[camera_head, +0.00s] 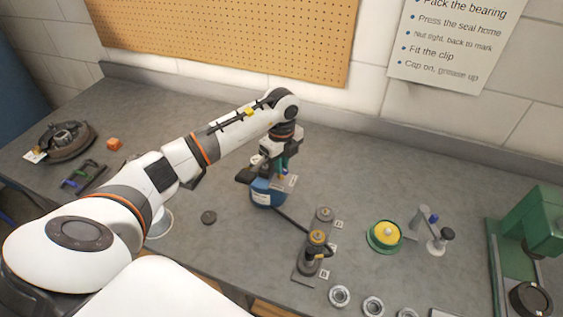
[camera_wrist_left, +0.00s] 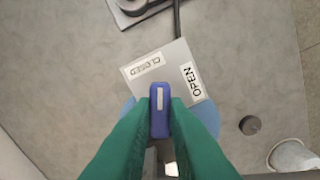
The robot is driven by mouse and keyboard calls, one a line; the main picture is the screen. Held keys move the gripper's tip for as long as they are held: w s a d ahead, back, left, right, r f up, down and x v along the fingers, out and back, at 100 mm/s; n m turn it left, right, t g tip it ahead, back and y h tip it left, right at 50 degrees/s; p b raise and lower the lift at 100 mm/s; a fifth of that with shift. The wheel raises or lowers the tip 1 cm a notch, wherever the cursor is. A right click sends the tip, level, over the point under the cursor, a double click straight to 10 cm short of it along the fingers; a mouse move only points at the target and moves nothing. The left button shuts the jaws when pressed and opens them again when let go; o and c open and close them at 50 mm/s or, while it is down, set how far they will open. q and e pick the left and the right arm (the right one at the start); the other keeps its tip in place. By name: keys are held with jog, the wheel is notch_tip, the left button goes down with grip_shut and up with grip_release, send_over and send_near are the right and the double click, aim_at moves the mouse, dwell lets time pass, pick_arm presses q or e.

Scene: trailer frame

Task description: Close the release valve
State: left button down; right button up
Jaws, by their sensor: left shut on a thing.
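A blue canister (camera_head: 263,194) stands on the grey bench below my left gripper. In the left wrist view a pale plate (camera_wrist_left: 172,59) on top carries the labels CLOSED, at the left, and OPEN, at the right. The release valve's blue handle (camera_wrist_left: 159,123) has a pale stripe and points up the picture, between the two labels. My left gripper (camera_head: 283,168) is shut on this handle; its green fingers press on both sides of it. They hide the canister's top partly. My right gripper is not in view.
A black hose runs from the canister to a block with brass-topped fittings (camera_head: 317,238). To the right are a green dish with a yellow dome (camera_head: 384,235), a small lever stand (camera_head: 436,243) and a green press (camera_head: 528,225). A dark puck (camera_head: 208,217) lies left of the canister.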

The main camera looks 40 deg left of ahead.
pick_arm(q)
jog(key=n, duration=0.4)
jog(key=shift+r+n+p, duration=0.1)
jog(key=shift+n+p, duration=0.25)
jog(key=shift+n, duration=0.05)
dwell(0.4)
jog(key=c, duration=1.4)
grip_release()
jog(key=shift+c, duration=0.2)
notch_tip(320, 180, up, 12)
jog(key=b, duration=0.3)
